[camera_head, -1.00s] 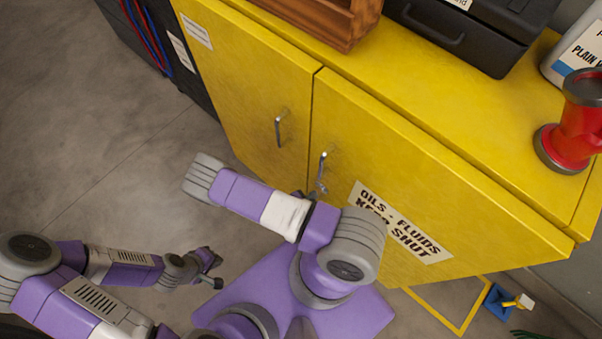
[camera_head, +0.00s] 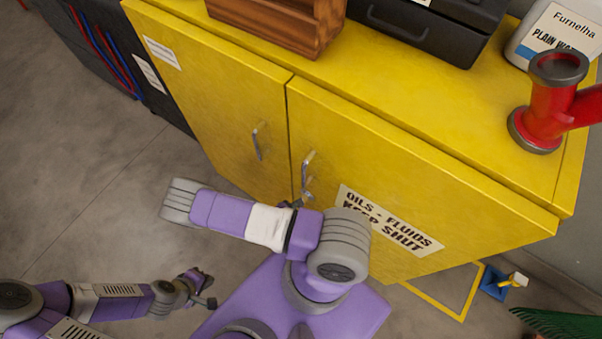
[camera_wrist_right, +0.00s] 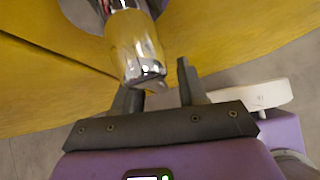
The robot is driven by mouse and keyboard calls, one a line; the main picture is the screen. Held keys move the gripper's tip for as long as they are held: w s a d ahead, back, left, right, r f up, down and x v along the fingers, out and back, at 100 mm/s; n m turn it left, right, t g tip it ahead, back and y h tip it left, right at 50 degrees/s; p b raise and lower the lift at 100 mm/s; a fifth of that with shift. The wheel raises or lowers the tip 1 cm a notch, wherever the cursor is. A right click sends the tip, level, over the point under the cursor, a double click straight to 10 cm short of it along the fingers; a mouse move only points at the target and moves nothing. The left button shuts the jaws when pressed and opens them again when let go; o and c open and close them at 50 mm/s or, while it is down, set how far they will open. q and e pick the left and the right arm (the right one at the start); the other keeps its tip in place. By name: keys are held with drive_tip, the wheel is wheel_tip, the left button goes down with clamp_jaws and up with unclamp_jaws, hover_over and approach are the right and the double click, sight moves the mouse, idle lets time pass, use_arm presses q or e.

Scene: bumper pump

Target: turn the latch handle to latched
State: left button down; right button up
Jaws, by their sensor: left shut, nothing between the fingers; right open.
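The latch handle is most likely the chrome handle (camera_head: 307,168) on the right door of the yellow cabinet (camera_head: 390,150); in the wrist view a shiny chrome handle (camera_wrist_right: 135,45) fills the top middle. My right gripper (camera_wrist_right: 156,80) is open, its two dark fingers pointing at the handle. The handle's rounded end shows between and just above the fingertips; I cannot tell whether they touch it. In the head view this gripper is mostly hidden behind my right arm, by the lower end of the handle. My left gripper (camera_head: 203,289) is shut and empty, low over the floor, away from the cabinet.
Another handle (camera_head: 258,140) is on the left door. On the cabinet top are a wooden crate (camera_head: 290,22), a black case (camera_head: 425,30), a white jug (camera_head: 555,35) and a red pipe fitting (camera_head: 548,105). Grey floor (camera_head: 90,190) is clear at the left.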

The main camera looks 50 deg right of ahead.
drive_tip(key=p+v, duration=0.1)
drive_tip(key=v, duration=0.6)
drive_tip(key=shift+a+r+p, duration=0.2)
drive_tip(key=shift+a+p, duration=0.05)
drive_tip(key=shift+p, duration=0.05)
